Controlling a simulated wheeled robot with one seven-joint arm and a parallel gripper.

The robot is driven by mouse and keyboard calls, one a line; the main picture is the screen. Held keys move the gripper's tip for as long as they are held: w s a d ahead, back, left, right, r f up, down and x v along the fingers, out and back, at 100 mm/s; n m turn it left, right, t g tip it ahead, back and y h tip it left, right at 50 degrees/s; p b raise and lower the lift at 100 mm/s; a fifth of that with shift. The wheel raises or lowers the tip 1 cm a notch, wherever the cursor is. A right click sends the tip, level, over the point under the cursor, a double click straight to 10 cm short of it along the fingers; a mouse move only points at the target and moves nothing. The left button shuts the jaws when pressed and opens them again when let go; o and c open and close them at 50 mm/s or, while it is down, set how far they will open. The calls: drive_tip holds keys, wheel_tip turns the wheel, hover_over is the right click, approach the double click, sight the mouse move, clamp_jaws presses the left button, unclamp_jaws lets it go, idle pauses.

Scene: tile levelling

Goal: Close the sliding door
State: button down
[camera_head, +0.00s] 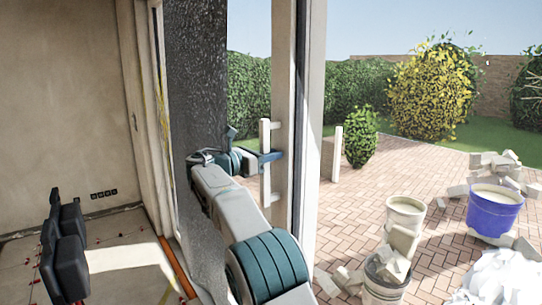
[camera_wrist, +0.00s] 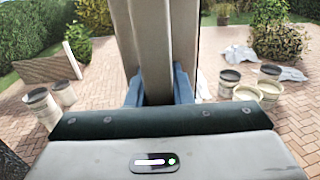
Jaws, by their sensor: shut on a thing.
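The sliding door's pale upright stile (camera_head: 284,90) stands near the middle of the head view, with a dark seal along its right side. A white vertical bar handle (camera_head: 265,190) stands out from the stile on its left. My gripper (camera_head: 270,157) reaches the handle at mid-height from the left. In the wrist view, the blue fingers of my gripper (camera_wrist: 159,92) sit on either side of the pale handle bar (camera_wrist: 156,50), shut on it. The hand hides the bar's lower part there.
A dark textured panel (camera_head: 197,90) stands left of the handle, beside the wall (camera_head: 65,90). Outside on brick paving (camera_head: 375,185) are pale buckets (camera_head: 404,215), a blue bucket (camera_head: 494,215), rubble and a small bush (camera_head: 361,150). The paving's middle is clear.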

drive_tip(key=c, duration=1.6)
unclamp_jaws()
drive_tip(key=shift+a, duration=0.15)
drive_tip(key=shift+c, duration=0.2)
drive_tip(key=o, duration=0.4)
drive_tip(key=shift+w+a+f, duration=0.1)
drive_tip(key=shift+w, duration=0.1)
drive_tip(key=shift+c, duration=0.2)
drive_tip(key=b+v, duration=0.2)
drive_tip(key=v, duration=1.2)
